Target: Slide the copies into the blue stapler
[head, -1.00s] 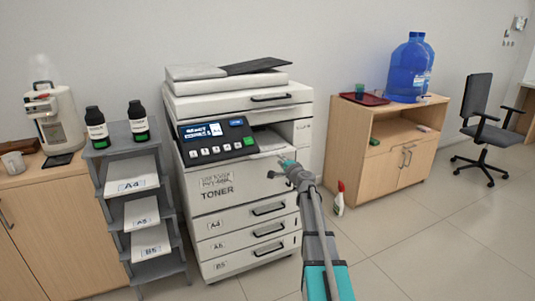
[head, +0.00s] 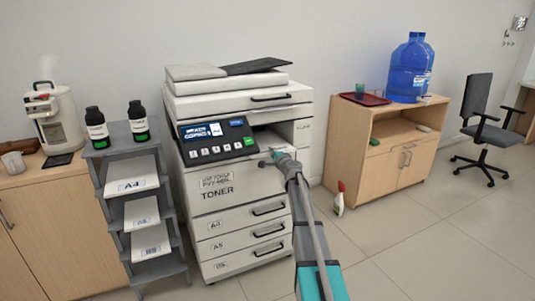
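White paper (head: 268,141), which looks like the copies, lies in the output slot of the copier (head: 240,190). My gripper (head: 268,158) is at the front edge of that slot, just below and in front of the paper. Its fingers are small and pale against the white copier, so I cannot tell whether they are open or touch the paper. The copier's panel (head: 215,140) is lit, with text too blurred to read surely. I cannot make out a blue stapler in this view.
A grey shelf rack (head: 116,168) with labelled paper stacks and two dark bottles stands left of the copier. A wooden cabinet (head: 345,150) with a red tray (head: 375,100) and blue water bottle (head: 409,75) stands right. A spray bottle (head: 339,200) is on the floor.

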